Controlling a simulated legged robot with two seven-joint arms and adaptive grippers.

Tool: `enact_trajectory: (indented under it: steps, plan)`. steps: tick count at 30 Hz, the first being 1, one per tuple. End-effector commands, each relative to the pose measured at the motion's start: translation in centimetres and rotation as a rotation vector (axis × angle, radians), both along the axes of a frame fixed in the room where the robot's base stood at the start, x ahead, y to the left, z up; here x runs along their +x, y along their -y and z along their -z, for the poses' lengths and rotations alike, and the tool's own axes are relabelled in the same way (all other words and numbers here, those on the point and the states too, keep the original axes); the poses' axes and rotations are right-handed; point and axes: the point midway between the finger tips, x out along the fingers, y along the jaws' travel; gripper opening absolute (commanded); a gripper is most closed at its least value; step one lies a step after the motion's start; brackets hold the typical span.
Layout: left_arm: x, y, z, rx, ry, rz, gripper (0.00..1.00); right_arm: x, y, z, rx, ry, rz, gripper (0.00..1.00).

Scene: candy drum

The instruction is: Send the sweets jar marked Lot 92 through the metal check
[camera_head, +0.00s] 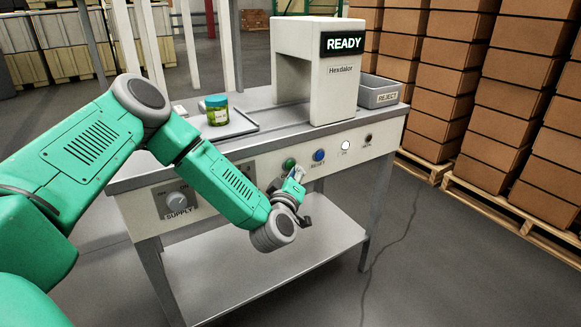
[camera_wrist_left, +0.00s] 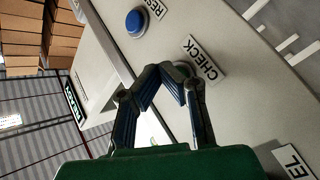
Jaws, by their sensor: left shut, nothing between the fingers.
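A jar of green sweets with a blue lid (camera_head: 217,110) stands upright on a grey tray (camera_head: 246,129) on top of the metal check bench; its lot number is too small to read. The white check housing (camera_head: 322,70), named Hexdalor, shows READY on its display (camera_head: 344,43). My left gripper (camera_head: 296,178) is shut and empty in front of the bench's panel, close to the green button (camera_head: 289,163). In the left wrist view, its fingertips (camera_wrist_left: 172,74) partly cover that button beside the CHECK label (camera_wrist_left: 201,60). I cannot tell whether they touch it. My right gripper is out of view.
A blue button (camera_head: 319,155) is right of the green one, then a white lamp (camera_head: 345,146). The SUPPLY knob (camera_head: 175,198) is at the panel's left. A grey REJECT bin (camera_head: 378,92) is right of the housing. Stacked cartons (camera_head: 489,87) stand behind on pallets.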

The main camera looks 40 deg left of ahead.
Motion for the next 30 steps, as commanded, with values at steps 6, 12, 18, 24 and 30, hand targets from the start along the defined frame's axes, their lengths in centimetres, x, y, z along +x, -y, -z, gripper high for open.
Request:
enact_trajectory:
  steps: [6,12,18,24,30]
  plan:
    - [0.0,0.2,-0.1,0.002,0.000,0.001,0.00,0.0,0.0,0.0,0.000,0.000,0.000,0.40]
    - [0.0,0.3,-0.1,0.002,0.001,0.001,0.00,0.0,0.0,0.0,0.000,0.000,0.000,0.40]
    - [0.0,0.1,0.0,0.000,0.000,0.000,0.00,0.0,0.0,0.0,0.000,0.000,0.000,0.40]
    - [0.1,-0.2,-0.1,0.001,0.001,0.000,0.00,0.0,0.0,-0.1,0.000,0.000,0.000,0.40]
    - [0.2,-0.8,-0.2,0.001,0.001,0.000,0.00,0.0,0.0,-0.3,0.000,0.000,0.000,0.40]
